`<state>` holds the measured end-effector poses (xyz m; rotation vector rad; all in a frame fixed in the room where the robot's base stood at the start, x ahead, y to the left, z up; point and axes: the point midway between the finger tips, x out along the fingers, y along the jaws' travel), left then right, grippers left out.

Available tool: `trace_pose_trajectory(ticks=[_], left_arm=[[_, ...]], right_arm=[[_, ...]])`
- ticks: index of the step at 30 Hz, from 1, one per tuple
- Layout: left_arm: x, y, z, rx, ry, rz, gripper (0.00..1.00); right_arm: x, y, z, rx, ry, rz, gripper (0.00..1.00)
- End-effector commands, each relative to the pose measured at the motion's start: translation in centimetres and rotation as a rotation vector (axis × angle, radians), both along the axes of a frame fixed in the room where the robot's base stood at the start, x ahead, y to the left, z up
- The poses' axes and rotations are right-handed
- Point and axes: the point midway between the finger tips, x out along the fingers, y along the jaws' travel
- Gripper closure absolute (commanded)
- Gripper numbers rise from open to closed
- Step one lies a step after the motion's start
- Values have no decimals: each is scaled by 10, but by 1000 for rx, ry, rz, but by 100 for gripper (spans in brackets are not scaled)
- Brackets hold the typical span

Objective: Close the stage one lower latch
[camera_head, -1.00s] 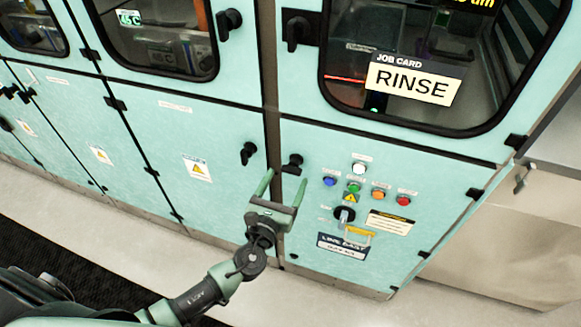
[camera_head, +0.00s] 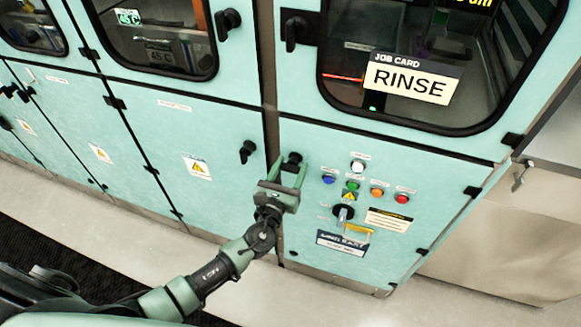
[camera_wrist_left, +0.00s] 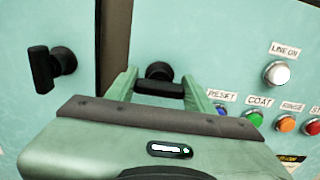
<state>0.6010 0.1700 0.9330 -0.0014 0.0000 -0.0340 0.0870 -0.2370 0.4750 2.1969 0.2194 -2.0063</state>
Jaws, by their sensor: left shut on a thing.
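A black latch (camera_head: 293,158) is on the lower right cabinet panel, just right of the dark vertical gap. In the left wrist view this latch (camera_wrist_left: 158,72) has its handle lying about level between the two green fingers. My left gripper (camera_head: 286,168) is shut on that latch, one finger at each end of the handle. Another black latch (camera_head: 248,152) is left of the gap. In the left wrist view this other latch (camera_wrist_left: 50,70) has its handle hanging down, clear of the gripper. My right gripper is not in view.
Several coloured push buttons (camera_head: 376,193) and a black rotary switch (camera_head: 343,212) are right of the gripper. Upper door handles (camera_head: 295,30) and a window with a RINSE card (camera_head: 411,80) are above. The pale floor in front is clear.

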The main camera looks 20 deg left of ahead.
Motion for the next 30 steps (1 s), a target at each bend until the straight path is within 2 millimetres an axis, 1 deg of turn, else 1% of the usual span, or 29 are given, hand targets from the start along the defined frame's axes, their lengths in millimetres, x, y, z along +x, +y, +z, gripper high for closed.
trace_pose_trajectory(ticks=[5, 11, 21, 30], left_arm=[[0, 0, -1, -28, 1, 0, 88], [0, 0, -3, -125, 3, -1, 88], [0, 1, -4, -425, 13, 0, 88], [0, 2, -4, -710, 23, 0, 88]], right_arm=[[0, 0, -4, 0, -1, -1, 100], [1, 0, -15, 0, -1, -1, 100], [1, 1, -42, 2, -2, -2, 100], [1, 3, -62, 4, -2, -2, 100]])
